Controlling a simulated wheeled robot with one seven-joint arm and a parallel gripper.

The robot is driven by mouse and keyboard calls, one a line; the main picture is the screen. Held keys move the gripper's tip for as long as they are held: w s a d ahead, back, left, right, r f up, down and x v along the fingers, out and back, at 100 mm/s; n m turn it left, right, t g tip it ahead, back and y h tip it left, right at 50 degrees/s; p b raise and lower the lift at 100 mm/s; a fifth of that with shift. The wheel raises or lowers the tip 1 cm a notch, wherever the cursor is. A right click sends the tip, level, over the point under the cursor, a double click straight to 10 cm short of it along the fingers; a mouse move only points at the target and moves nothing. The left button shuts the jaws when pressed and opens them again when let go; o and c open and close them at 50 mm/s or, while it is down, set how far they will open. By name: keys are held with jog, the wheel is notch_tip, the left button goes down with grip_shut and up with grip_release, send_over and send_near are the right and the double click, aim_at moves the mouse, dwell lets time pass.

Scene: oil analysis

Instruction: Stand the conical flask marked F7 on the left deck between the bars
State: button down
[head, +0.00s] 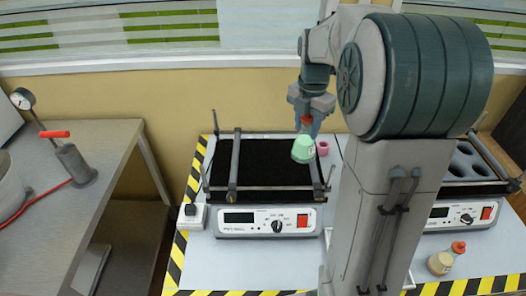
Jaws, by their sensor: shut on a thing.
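My gripper (307,120) is shut on the neck of a conical flask (303,151) with pale green contents and a red top. The flask hangs slightly tilted, in front of the right end of the left deck in the picture. No mark on it is readable. The left deck (271,160) is a black mat on a shaker with a front control panel. One bar (234,167) crosses it near its left end and another bar (315,170) near its right end. The mat between the bars looks empty. The flask's height above the deck is hard to tell.
A right shaker (471,162) has a deck with round holes. A small pink object (322,148) sits behind the held flask. A side table (75,215) carries a gauge and pump.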

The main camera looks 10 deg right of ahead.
jog(key=w+a+f+p, duration=0.4)
jog(key=w+a+f, duration=0.3)
jog(key=f, duration=0.3)
jog(key=shift+w+a+f, duration=0.4)
jog(key=shift+a, duration=0.3)
jog(key=c, duration=0.9)
grip_release()
jog(key=shift+f, duration=0.1)
